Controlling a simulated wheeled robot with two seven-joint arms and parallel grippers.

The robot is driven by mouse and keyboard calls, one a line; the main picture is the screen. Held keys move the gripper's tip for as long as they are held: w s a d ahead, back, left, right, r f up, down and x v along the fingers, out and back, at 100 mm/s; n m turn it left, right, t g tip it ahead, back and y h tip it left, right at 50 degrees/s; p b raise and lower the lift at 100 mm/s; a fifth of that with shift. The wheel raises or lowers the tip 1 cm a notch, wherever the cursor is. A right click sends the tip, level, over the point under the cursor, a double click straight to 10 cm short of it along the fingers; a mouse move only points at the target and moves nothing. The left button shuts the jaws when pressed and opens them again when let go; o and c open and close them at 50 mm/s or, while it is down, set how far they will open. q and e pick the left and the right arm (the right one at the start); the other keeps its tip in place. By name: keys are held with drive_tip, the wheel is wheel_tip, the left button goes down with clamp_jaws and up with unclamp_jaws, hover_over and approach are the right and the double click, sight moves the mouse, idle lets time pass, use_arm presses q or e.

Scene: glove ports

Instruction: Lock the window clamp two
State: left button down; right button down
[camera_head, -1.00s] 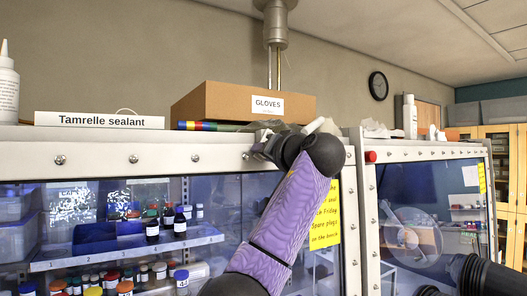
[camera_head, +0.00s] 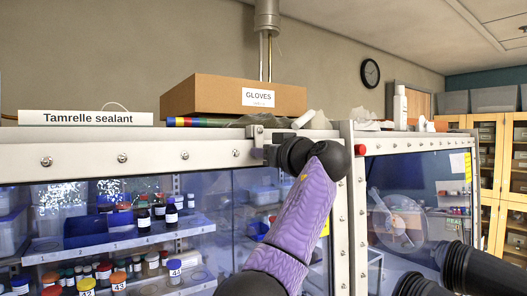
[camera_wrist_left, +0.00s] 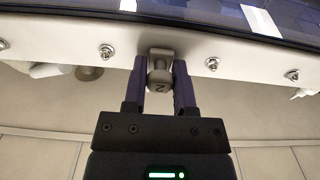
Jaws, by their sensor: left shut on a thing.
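Window clamp two shows in the left wrist view as a grey metal knob (camera_wrist_left: 159,78) marked 2, at the edge of the white window frame. My left gripper (camera_wrist_left: 160,97) has its two dark fingers shut on this knob, one on each side. In the head view the clamp (camera_head: 256,138) is a small grey metal bracket on the top rail (camera_head: 90,146) of the cabinet window. My left gripper (camera_head: 272,154) reaches it from the right, and my purple-sleeved arm hangs below. The gripper partly hides the clamp. My right gripper is not in view.
A cardboard GLOVES box (camera_head: 215,98) and a Tamrelle sealant box (camera_head: 85,118) sit on the cabinet top behind the rail. Bolts line the rail. Bottles (camera_head: 144,220) stand on shelves behind the glass. A second cabinet with a round port (camera_head: 398,222) stands at the right.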

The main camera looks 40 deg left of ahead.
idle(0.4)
use_arm(q)
drive_tip(key=shift+c, duration=2.2)
unclamp_jaws()
drive_tip(key=shift+d, duration=0.15)
drive_tip(key=shift+d, duration=0.1)
drive_tip(key=b+v, duration=0.5)
drive_tip(key=v, duration=0.4)
drive_tip(key=shift+d, duration=0.3)
